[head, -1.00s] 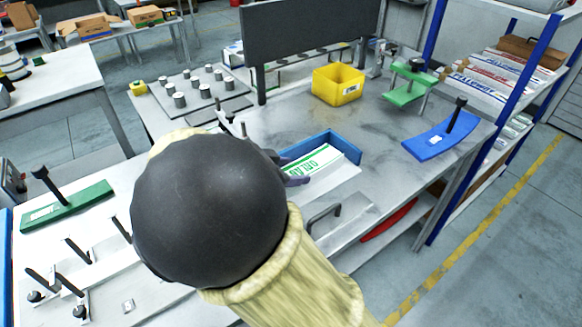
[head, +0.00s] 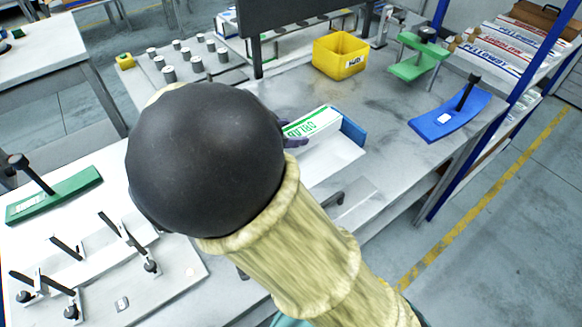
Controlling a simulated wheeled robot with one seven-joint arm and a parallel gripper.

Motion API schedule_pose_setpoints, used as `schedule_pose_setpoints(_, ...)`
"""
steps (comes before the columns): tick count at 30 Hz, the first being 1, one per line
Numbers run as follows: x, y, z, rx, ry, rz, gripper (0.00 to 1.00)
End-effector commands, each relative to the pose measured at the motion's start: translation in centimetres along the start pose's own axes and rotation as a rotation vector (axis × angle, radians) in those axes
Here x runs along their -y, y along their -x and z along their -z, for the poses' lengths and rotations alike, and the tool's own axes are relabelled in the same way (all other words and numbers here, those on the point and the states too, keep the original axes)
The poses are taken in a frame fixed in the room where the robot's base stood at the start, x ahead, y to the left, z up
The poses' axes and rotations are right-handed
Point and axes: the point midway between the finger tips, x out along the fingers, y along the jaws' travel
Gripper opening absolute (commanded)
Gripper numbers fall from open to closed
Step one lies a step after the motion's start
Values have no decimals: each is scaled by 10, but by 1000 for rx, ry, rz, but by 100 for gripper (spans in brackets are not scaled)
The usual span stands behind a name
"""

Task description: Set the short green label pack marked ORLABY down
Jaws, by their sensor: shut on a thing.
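The label pack (head: 316,121) is white with green stripes and green lettering, of which only "ORLAB" can be read. It shows just right of my arm's black round joint, in front of the blue-walled tray (head: 353,131), and hides most of that tray's back wall. My gripper (head: 294,142) is mostly hidden behind the black joint. Only a dark purple finger part shows, at the pack's near left end, and the gripper is shut on the pack. The pack's left end is hidden. Its underside is not visible, so I cannot tell its height above the tray.
A yellow bin (head: 340,56) stands behind on the grey bench. A green tool (head: 417,60) and a blue curved tool (head: 452,115) with black handles are on the right. A green handled tool (head: 52,196) lies left. Bare bench lies between the tray and the blue tool.

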Motion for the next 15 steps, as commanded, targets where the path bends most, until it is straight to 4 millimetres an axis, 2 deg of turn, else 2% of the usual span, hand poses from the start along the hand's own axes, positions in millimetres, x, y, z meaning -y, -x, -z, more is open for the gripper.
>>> schedule_pose_setpoints(4, 0, -6, -10, -2, 2, -2, 17)
schedule_pose_setpoints(12, 0, -27, -50, -3, 3, -2, 17)
schedule_pose_setpoints(15, 0, -29, -55, -1, 1, 1, 17)
